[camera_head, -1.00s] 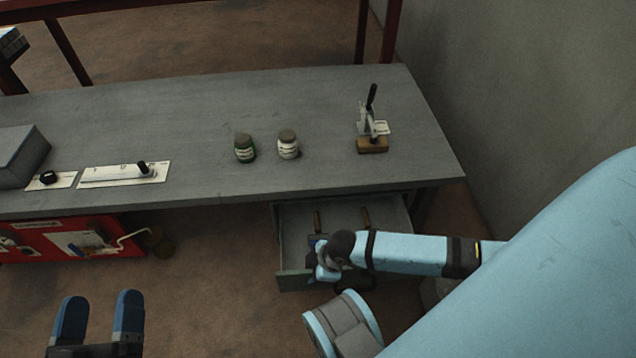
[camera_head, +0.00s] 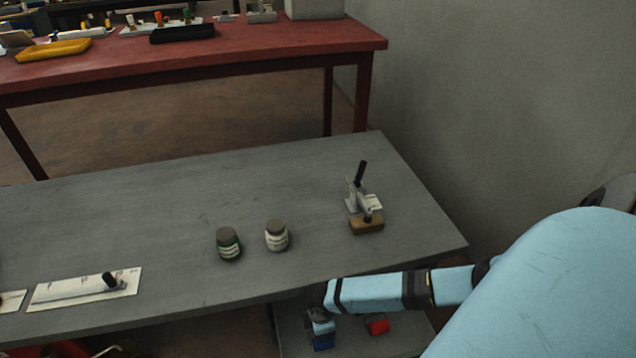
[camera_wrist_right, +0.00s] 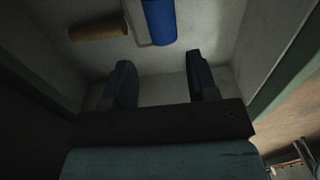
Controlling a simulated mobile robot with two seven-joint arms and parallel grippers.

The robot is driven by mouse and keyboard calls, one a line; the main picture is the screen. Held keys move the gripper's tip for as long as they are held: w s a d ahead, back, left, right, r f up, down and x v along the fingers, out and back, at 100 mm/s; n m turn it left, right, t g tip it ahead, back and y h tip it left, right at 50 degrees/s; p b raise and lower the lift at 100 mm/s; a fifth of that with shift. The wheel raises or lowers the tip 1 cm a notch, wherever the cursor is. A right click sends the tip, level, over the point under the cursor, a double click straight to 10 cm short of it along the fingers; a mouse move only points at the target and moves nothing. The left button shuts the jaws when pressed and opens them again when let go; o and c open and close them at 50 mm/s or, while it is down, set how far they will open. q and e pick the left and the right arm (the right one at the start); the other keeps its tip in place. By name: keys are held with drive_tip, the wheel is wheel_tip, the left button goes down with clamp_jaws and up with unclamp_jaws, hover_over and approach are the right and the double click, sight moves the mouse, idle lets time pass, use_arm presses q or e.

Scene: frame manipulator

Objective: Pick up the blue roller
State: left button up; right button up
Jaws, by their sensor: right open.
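The blue roller (camera_wrist_right: 159,22) lies in the drawer, at the top of the right wrist view, with a pale frame beside it and a brown wooden handle (camera_wrist_right: 98,27) to the left. My right gripper (camera_wrist_right: 160,66) is open and empty, its two fingers apart and pointing toward the roller, not touching it. In the head view, my right arm reaches across the drawer (camera_head: 408,346) under the grey table's front edge. A blue patch shows below my wrist there; whether it is roller or gripper is unclear. My left gripper is out of view.
A red piece (camera_head: 377,324) lies in the drawer. The drawer wall (camera_wrist_right: 270,95) runs close to the right of my gripper. On the grey table (camera_head: 170,225) stand two jars (camera_head: 229,244) (camera_head: 277,236) and a lever device (camera_head: 366,224). A red table (camera_head: 200,64) is behind.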

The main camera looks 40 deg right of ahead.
wheel_tip(320, 180, down, 5)
drive_tip(key=shift+r+b, duration=0.15)
drive_tip(key=shift+b, duration=0.7)
drive_tip(key=shift+s+f+b, duration=0.2)
drive_tip(key=shift+f+b, duration=0.75)
drive_tip(key=shift+f, duration=0.25)
wheel_tip(320, 180, down, 2)
drive_tip(key=shift+f+b, duration=0.1)
drive_tip(key=shift+b, duration=0.6)
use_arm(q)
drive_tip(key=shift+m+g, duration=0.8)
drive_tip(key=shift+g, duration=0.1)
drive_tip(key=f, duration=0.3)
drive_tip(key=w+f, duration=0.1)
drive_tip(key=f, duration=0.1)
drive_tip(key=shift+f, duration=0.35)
use_arm(e)
drive_tip(key=c, duration=0.7)
drive_tip(key=shift+c, duration=0.2)
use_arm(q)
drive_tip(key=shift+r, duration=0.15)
